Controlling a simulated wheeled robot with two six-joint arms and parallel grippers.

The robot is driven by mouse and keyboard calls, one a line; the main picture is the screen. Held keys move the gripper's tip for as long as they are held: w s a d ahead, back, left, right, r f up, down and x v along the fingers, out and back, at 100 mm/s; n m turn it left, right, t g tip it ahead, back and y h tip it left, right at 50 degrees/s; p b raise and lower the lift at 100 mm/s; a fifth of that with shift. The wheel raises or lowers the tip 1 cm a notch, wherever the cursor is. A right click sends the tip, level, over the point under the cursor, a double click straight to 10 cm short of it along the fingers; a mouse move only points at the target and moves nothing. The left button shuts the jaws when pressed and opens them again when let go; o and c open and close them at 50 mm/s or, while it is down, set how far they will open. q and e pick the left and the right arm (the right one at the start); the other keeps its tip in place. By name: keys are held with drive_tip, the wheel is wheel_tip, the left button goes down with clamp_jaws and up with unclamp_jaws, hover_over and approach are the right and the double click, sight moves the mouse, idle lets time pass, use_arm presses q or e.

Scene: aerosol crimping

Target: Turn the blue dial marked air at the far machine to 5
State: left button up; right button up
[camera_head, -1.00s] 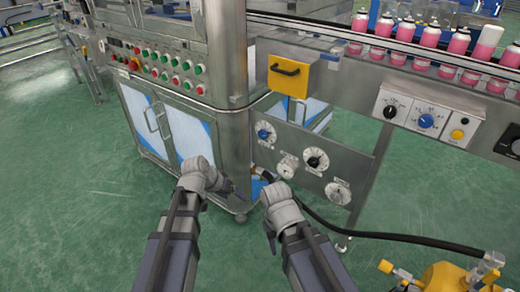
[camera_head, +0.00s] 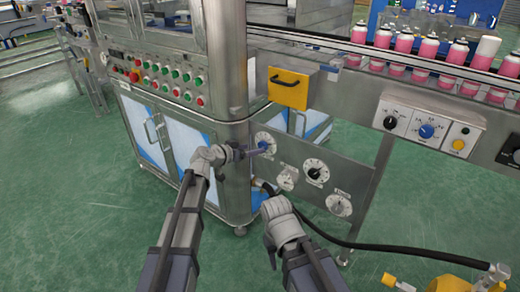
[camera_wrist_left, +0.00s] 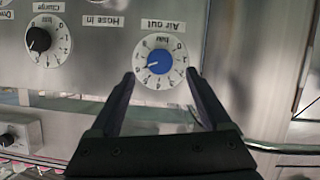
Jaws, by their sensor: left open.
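The blue dial (camera_head: 265,141) sits in a white round scale on the steel panel of the far machine. In the left wrist view the blue dial (camera_wrist_left: 159,62) appears upside down under a label reading "Air out". Its white mark points to the picture's left; the numeral there is too small to read surely. My left gripper (camera_head: 258,151) is at the panel, in front of the dial. In the wrist view its fingers (camera_wrist_left: 162,78) are open, empty, with the dial between and beyond the tips. My right gripper (camera_head: 271,254) hangs low; its jaws are unclear.
Beside it on the panel are a black "Charge" dial (camera_head: 315,170) and other dials. A yellow drawer (camera_head: 289,88) sits above. A black hose (camera_head: 380,247) runs past my right arm. Another blue dial (camera_head: 427,131) is on the conveyor box.

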sight(262, 147)
use_arm(q)
drive_tip(key=b+x, duration=0.2)
drive_tip(key=x, duration=0.4)
drive_tip(key=shift+f, duration=0.1)
clamp_jaws()
idle(0.5)
